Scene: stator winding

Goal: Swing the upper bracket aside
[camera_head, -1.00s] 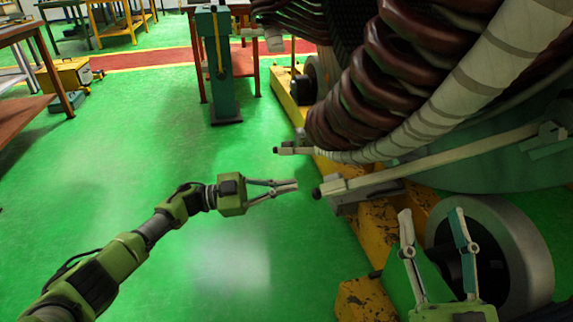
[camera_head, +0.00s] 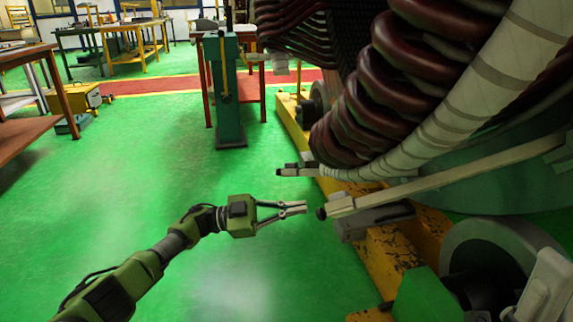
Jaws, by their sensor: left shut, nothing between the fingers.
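My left gripper (camera_head: 303,208) is shut and empty. Its fingertips point right, just short of the dark-tipped end of a long pale bracket bar (camera_head: 450,178). A small gap seems to separate them. This bar slants up to the right across the side of the stator. A second, smaller bracket end (camera_head: 298,171) shows just above it, under the white wrapped ring (camera_head: 435,135). I cannot tell for sure which of the two is the upper bracket. A grey part of what looks like my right gripper (camera_head: 545,287) is at the lower right edge, mostly cut off.
The stator's dark red coils (camera_head: 375,110) fill the upper right. A yellow base (camera_head: 395,255) with a grey roller (camera_head: 495,245) stands below. A green post (camera_head: 229,95) and a red-legged table (camera_head: 262,85) stand behind. The green floor (camera_head: 150,190) at left is open.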

